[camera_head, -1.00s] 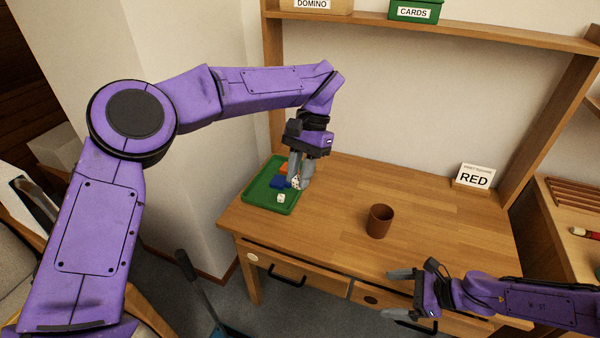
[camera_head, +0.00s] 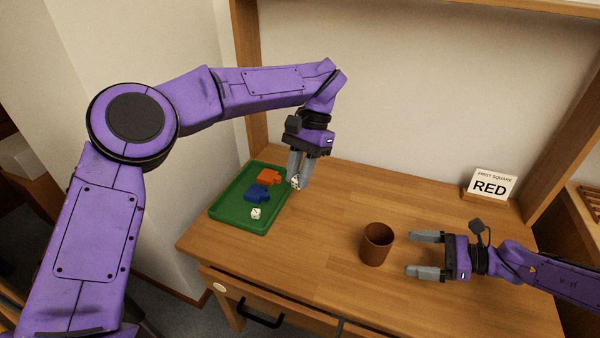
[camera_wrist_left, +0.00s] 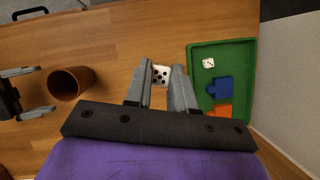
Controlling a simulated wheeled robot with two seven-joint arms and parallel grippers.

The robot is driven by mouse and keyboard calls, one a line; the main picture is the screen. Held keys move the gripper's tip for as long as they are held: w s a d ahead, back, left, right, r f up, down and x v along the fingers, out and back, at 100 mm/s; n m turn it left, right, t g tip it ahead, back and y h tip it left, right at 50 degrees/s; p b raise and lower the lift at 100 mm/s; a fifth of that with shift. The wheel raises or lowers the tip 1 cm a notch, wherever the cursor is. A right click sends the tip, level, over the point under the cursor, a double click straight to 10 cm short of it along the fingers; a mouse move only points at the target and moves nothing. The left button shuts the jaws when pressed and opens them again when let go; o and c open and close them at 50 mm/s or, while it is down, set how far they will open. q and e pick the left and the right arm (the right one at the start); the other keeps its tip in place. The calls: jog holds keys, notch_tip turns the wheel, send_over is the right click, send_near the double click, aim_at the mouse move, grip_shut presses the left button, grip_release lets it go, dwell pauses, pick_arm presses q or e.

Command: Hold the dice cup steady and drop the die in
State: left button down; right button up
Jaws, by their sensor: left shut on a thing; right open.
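A brown dice cup (camera_head: 377,245) stands upright on the table; it also shows in the left wrist view (camera_wrist_left: 69,83). My left gripper (camera_head: 298,180) is shut on a white die (camera_wrist_left: 161,75) with dark pips, held above the table just right of the green tray. The die shows between its fingertips in both views. My right gripper (camera_head: 426,254) is open and empty, its fingers pointing left towards the cup from the right, apart from it.
The green tray (camera_head: 223,213) holds a second white die (camera_head: 256,213), a blue piece (camera_head: 257,193) and an orange piece (camera_head: 269,177). A sign reading RED (camera_head: 490,187) stands at the back right. The table between tray and cup is clear.

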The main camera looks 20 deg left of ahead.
aim_at(383, 251)
pick_arm(q)
jog(key=shift+s+a+f+b, duration=0.1)
jog(key=shift+s+f+b, duration=0.35)
jog(key=shift+s+b, duration=0.2)
pick_arm(e)
jog(key=a, duration=0.2)
jog(key=s+a, duration=0.1)
jog(key=shift+a+f, duration=0.1)
jog(key=shift+f, duration=0.15)
pick_arm(q)
jog(key=shift+w+f+b, duration=0.15)
jog(key=shift+f+b, duration=0.35)
jog(key=shift+f, duration=0.1)
jog(key=shift+w+f+b, duration=0.15)
jog(key=shift+f+b, duration=0.3)
jog(key=shift+f, duration=0.15)
pick_arm(e)
jog(key=x, duration=0.5)
jog(key=shift+w+f, duration=0.15)
jog(key=shift+w, duration=0.05)
pick_arm(q)
jog(key=shift+s, duration=0.15)
pick_arm(e)
jog(key=shift+s+a, duration=0.1)
jog(key=shift+a, duration=0.4)
